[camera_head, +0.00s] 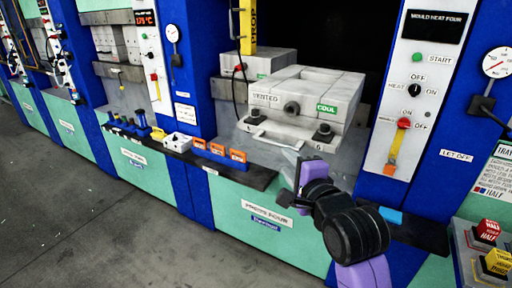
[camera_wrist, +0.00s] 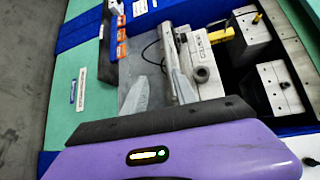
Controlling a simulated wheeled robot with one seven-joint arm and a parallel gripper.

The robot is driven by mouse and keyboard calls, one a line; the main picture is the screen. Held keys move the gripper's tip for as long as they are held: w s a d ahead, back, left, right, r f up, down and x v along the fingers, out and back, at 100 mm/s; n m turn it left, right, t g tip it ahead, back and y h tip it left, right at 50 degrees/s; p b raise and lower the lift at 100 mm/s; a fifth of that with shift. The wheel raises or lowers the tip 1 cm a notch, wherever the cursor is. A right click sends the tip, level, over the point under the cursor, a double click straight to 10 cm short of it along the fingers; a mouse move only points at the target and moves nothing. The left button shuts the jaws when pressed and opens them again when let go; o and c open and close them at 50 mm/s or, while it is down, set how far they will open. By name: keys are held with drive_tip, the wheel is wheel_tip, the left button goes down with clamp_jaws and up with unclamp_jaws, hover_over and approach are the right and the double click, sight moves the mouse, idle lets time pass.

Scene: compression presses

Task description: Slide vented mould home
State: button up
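The vented mould (camera_head: 300,88) is a pale grey block with a "VENTED" label, a green "COOL" tag and a round boss on its front. It sits at the mouth of the dark press opening, on the grey shelf (camera_head: 228,137). A pale bar with two black knobs lies along its front. In the wrist view the mould (camera_wrist: 210,88) appears turned sideways, beyond the fingers.
A yellow prop (camera_head: 248,28) stands behind the mould. A panel with a red-handled lever (camera_head: 403,124) is right of the opening. Orange blocks (camera_head: 217,149) line the dark front ledge at left. Red and yellow buttons (camera_head: 488,230) are at lower right. Grey floor is open at left.

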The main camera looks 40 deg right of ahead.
sight(278, 146)
drive_tip(key=shift+m, duration=0.4)
drive_tip(key=shift+r+p+x, duration=0.25)
drive_tip(key=shift+r+x, duration=0.05)
drive_tip(key=shift+x, duration=1.1)
drive_tip(key=shift+r+p+x, duration=0.2)
drive_tip(key=shift+r+x, duration=0.1)
drive_tip(key=shift+x, duration=1.05)
drive_tip(key=shift+r+p+x, duration=0.25)
drive_tip(key=shift+r+x, duration=0.05)
drive_tip(key=shift+x, duration=1.1)
drive_tip(key=shift+w, duration=0.1)
clamp_jaws()
